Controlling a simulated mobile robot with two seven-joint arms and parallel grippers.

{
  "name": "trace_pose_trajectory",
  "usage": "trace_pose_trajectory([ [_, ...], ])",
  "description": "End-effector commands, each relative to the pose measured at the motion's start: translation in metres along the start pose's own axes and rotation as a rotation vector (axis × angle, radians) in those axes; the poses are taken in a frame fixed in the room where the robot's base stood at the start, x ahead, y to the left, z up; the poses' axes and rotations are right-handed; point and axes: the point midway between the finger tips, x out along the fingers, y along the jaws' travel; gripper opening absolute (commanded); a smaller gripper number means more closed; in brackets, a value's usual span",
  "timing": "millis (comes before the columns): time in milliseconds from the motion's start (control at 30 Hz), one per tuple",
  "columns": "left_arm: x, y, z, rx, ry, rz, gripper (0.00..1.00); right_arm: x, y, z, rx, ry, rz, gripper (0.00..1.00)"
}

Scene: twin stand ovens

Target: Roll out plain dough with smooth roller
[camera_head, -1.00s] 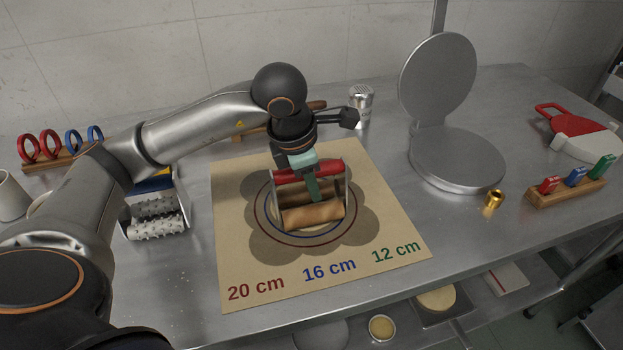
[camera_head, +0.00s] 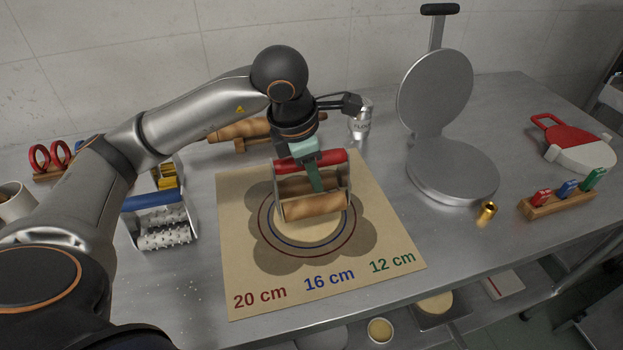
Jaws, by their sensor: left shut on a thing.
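My left gripper (camera_head: 309,168) is shut on the red handle (camera_head: 322,160) of the smooth roller, which has a metal frame and a plain wooden barrel (camera_head: 314,206). The barrel lies across the far part of the dough; whether it presses on it is hard to tell. The dough (camera_head: 308,231) is a pale flat disc inside the printed rings on the tan mat (camera_head: 244,292). Its near part shows in front of the barrel, with its edge near the blue ring; its far part is hidden. My right gripper is not in view.
A spiked roller (camera_head: 165,231) with a blue handle stands left of the mat. Wooden rolling pins (camera_head: 238,130) and a metal shaker (camera_head: 361,122) are behind. An open round press (camera_head: 452,170), a brass piece (camera_head: 487,212) and a wooden rack (camera_head: 556,202) of coloured tags are at right.

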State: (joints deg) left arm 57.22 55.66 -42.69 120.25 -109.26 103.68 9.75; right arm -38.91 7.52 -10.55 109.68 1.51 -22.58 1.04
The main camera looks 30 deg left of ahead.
Motion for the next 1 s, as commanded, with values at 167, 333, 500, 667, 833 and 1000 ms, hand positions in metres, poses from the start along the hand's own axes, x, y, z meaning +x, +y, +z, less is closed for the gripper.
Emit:
trace_pose_trajectory([
  [167, 0.002, 0.0, 0.0, 0.0, -0.002, 0.001, 0.0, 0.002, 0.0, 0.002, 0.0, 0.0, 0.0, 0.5],
  [333, 0.013, -0.004, -0.003, 0.001, -0.002, 0.001, 0.0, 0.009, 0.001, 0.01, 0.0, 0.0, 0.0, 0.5],
  [500, 0.03, -0.01, -0.007, 0.001, -0.003, 0.002, 0.0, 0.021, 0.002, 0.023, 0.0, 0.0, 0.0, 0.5],
  [667, 0.044, -0.016, -0.01, 0.001, -0.004, 0.002, 0.0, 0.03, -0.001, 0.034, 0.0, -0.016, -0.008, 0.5],
  [833, 0.047, -0.018, -0.011, 0.001, -0.004, 0.002, 0.0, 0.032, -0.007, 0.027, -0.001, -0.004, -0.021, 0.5],
  [1000, 0.046, -0.018, -0.011, 0.0, -0.004, 0.002, 0.0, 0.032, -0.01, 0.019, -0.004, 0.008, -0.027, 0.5],
])
